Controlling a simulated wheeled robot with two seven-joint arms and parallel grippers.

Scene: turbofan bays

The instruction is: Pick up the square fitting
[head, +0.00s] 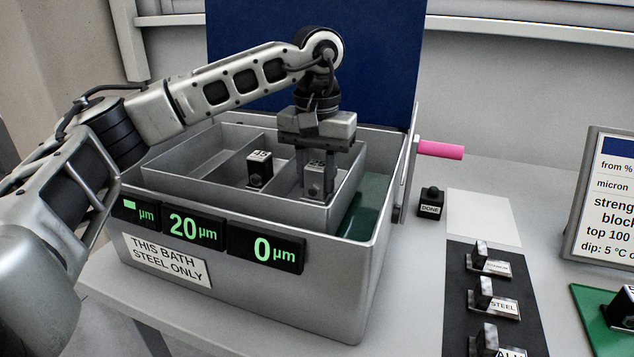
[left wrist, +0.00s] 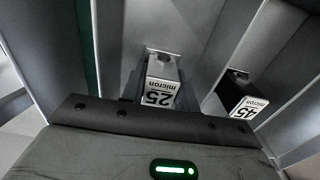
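My left gripper (head: 314,165) points straight down into a compartment of the grey metal bath. Its fingers are around the small block marked 25 (head: 314,182); the left wrist view shows this "25 micron" block (left wrist: 161,82) close between the dark fingers. I cannot tell whether they press on it. A second dark block, marked 45 (head: 260,168), stands upright in the neighbouring compartment and also shows in the left wrist view (left wrist: 240,95). Nothing in view is labelled as a square fitting, and I cannot tell which piece it is. My right gripper is not in view.
The bath (head: 250,290) has raised divider walls, a pink handle (head: 440,150) and green displays on its front. To its right are a DONE block (head: 430,203), a white pad (head: 483,217) and a dark strip (head: 456,300) with several labelled metal pieces. A sign (head: 610,190) stands far right.

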